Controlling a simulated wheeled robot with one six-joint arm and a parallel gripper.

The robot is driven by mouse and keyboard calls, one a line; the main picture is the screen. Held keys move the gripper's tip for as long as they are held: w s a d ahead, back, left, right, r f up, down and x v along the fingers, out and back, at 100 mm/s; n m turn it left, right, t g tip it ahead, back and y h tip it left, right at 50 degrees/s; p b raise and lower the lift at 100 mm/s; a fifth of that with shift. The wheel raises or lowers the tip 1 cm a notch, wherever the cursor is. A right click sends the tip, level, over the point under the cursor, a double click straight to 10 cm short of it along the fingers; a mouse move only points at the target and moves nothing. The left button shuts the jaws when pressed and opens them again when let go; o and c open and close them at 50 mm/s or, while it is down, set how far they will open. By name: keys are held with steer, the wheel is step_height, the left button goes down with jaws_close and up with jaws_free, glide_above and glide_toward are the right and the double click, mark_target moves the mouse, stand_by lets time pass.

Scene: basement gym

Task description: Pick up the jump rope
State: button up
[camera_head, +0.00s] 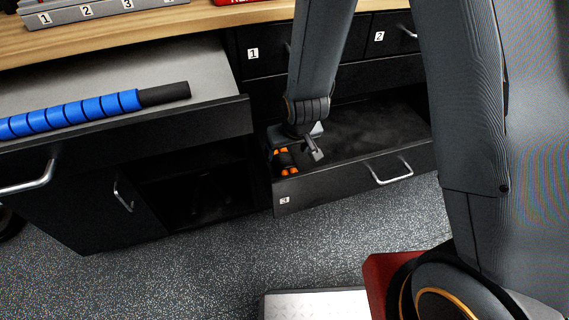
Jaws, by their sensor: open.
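An orange and black item (286,161), which looks like the jump rope, lies in the front left corner of the open drawer marked 3 (345,182). It is small in the picture and partly covered by my gripper, so its full shape is hidden. My gripper (301,153) points down into the left end of this drawer, just above and beside the orange and black item. It is open with nothing seen between its fingers. I cannot tell whether a finger touches the item.
A blue and black roller stick (75,113) lies in another open drawer (200,112) at left. Closed drawers marked 1 (262,60) and 2 (395,38) sit under the wooden top (140,28). Drawer 3's right part looks empty. A red object (385,275) stands on the speckled floor.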

mark_target(284, 159)
steer(key=b+x, duration=0.1)
steer(key=x, duration=0.3)
steer(key=shift+a+f, duration=0.1)
steer(key=shift+f, duration=0.3)
steer(key=c, duration=1.3)
